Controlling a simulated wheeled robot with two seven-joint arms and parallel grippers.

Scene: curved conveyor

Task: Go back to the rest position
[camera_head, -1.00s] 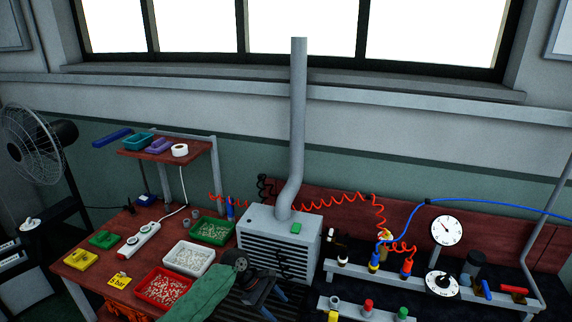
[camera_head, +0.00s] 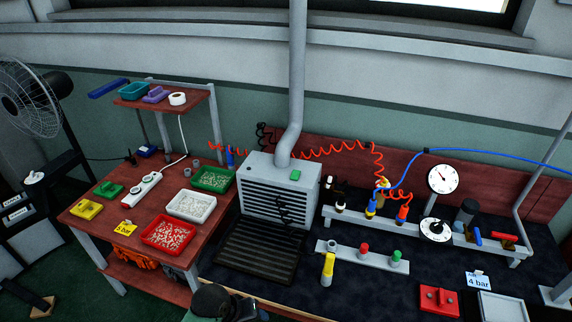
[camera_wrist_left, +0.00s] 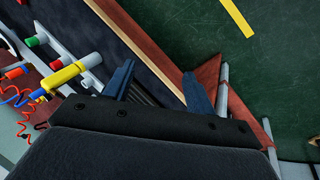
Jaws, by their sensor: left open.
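My left gripper (camera_wrist_left: 158,85) shows in the left wrist view with its two dark blue fingers spread apart and nothing between them. Below the fingers in that view are the bench's wooden edge and the green floor. In the head view only a dark part of my left wrist shows at the bottom edge, in front of the bench; its fingertips cannot be made out there. My right gripper is in neither view.
The dark bench top (camera_head: 310,262) holds a grey vented box (camera_head: 275,195), a valve rail (camera_head: 365,256) and a red block (camera_head: 439,300). On the left, a wooden table carries red (camera_head: 168,248), white (camera_head: 191,219) and green (camera_head: 213,188) trays. A fan (camera_head: 28,103) stands far left.

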